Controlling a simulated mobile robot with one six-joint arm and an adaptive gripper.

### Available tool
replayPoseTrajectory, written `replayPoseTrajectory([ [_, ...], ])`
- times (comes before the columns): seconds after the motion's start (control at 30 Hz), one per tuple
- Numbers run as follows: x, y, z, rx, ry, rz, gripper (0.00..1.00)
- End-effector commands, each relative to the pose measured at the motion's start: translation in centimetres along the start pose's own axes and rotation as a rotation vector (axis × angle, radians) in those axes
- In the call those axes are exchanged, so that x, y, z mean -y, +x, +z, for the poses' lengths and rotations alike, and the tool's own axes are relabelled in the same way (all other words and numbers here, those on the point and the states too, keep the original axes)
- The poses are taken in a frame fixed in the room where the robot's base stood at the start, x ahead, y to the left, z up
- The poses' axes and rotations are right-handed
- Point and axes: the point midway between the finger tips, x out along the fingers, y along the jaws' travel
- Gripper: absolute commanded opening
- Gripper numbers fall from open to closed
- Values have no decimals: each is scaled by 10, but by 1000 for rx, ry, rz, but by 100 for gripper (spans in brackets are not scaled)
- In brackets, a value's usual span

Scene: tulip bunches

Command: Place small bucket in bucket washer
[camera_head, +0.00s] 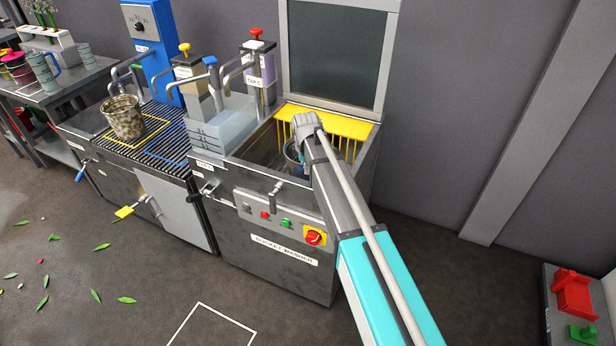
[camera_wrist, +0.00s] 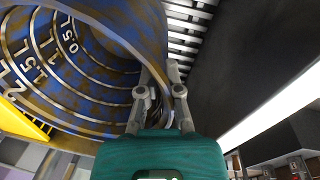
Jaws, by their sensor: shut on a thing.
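The small bucket fills the upper left of the wrist view (camera_wrist: 90,75). It is blue with brown stains and has white volume marks inside. My gripper (camera_wrist: 158,80) is shut on its rim. In the head view, a bit of the bucket (camera_head: 291,150) shows inside the basin of the bucket washer (camera_head: 285,250), beside my arm, which hides most of it. The washer's lid (camera_head: 335,55) with a dark window stands open at the back. A slatted grate shows beyond the bucket in the wrist view; I cannot tell whether the bucket touches it.
A yellow rack (camera_head: 345,125) lines the basin's back. A stained bucket (camera_head: 123,118) stands on the neighbouring grated sink top (camera_head: 150,145). Taps and dispensers (camera_head: 258,70) stand left of the basin. Leaves litter the floor at left.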

Motion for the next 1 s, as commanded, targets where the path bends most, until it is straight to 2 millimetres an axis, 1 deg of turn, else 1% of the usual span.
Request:
replayPoseTrajectory([
  [0.03,0,5,0,0,0,0,0],
  [0.2,2,20,0,0,1,0,0],
  [0.4,4,33,1,0,1,0,0],
  [0.53,4,35,1,0,1,0,0],
  [0.83,3,34,2,0,2,0,0],
  [1.0,4,38,2,0,2,0,0],
])
